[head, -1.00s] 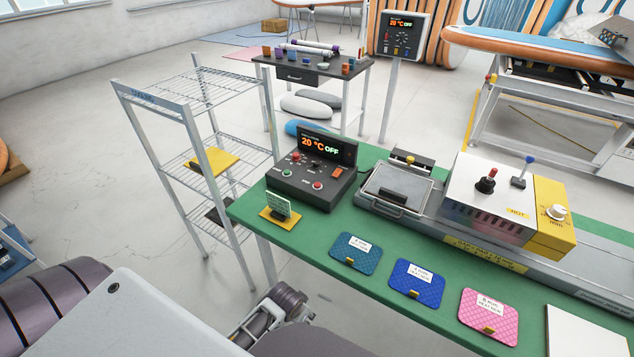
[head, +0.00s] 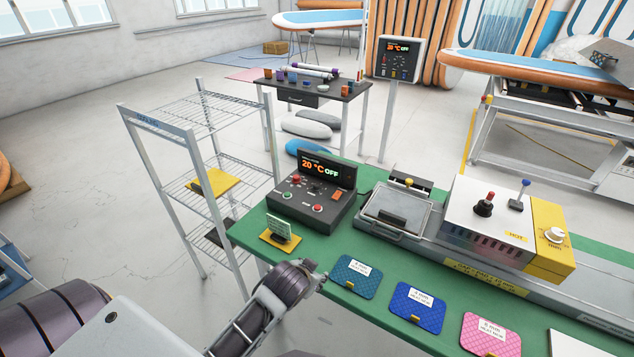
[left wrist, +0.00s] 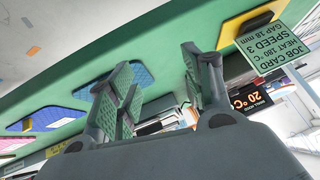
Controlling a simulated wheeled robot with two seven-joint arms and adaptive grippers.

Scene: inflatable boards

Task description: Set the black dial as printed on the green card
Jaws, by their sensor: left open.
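The green card (head: 279,228) stands on a small yellow base at the table's left edge. In the left wrist view the card (left wrist: 280,42) appears upside down and reads heat 180 °C, speed 3, gap 18 mm. The dark control box (head: 290,207) behind it has a display reading 20 °C OFF. A small black dial (head: 317,188) seems to sit among its buttons, too small to read. My left gripper (head: 316,277) is at the table's front left edge, in front of the card and box. Its fingers (left wrist: 160,88) are apart with nothing between them. My right gripper is out of view.
Teal (head: 355,277), blue (head: 417,307) and pink (head: 490,335) pads lie along the table's front. A press plate (head: 395,212) and a white-and-yellow machine (head: 488,220) with knobs stand right of the box. A wire shelf (head: 200,105) stands left of the table.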

